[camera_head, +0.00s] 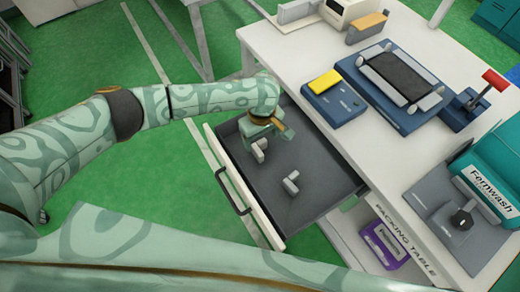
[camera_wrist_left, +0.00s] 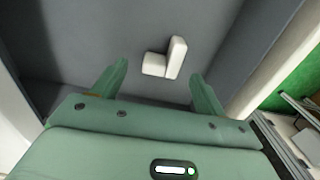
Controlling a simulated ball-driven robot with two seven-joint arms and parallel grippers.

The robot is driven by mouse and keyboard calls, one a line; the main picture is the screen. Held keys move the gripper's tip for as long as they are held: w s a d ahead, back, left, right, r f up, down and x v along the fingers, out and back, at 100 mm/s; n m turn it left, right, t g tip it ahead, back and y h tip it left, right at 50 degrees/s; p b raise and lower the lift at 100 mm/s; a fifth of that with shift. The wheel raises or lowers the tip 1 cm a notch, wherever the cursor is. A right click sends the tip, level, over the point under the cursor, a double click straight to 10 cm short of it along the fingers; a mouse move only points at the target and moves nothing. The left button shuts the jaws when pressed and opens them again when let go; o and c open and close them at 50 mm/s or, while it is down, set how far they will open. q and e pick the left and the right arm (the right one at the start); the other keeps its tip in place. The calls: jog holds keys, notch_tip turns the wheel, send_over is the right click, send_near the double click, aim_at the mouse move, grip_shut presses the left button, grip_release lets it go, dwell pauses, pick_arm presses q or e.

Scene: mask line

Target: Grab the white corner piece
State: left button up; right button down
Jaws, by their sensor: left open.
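My right gripper is out of view.
The drawer's white front with a dark handle (camera_head: 233,190) borders it on the left. The packing table (camera_head: 300,60) overhangs its right side, carrying a blue device with a yellow pad (camera_head: 325,82), a press (camera_head: 400,78) and a teal Fernwash box (camera_head: 490,180). A purple box (camera_head: 384,246) stands below.

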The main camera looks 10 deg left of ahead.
aim_at(261, 145)
pick_arm(q)
jog(key=shift+f, duration=0.25)
jog(key=shift+s+f+b, duration=0.1)
jog(key=shift+f+b, duration=0.25)
jog(key=shift+b, duration=0.05)
notch_tip(261, 145, down, 4)
jog(key=b, duration=0.3)
jog(key=shift+a+f, duration=0.1)
jog(key=shift+f, duration=0.15)
jog(key=shift+r, duration=0.2)
jog(key=c, duration=1)
